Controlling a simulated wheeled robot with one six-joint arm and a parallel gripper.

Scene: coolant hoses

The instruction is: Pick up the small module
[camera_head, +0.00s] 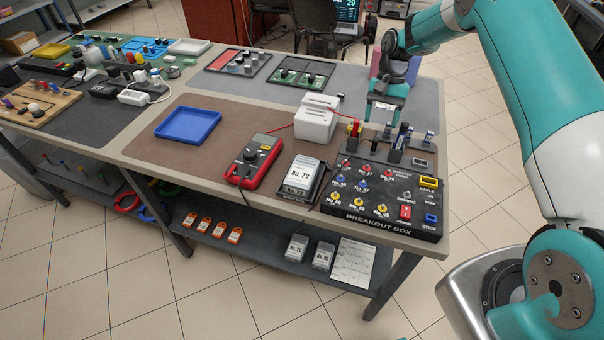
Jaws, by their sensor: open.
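My gripper (383,112) points down above the back right of the table, just behind the black breakout box. It is open, and I see nothing held between its fingers. No single thing is plainly marked as the small module. A grey module with a white "No. 73" label (300,174) sits in a dark holder on the table, left of the breakout box. Two similar grey labelled modules lie on the lower shelf, a left one (296,248) and a right one (323,256). All three are apart from my gripper, toward the front.
The breakout box (386,217) bears several knobs and upright parts close to my gripper. White twin-slot boxes (316,122), a red multimeter (255,160) and a blue tray (188,125) stand to the left. A purple box (379,66) is behind my gripper. The grey mat's middle is clear.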

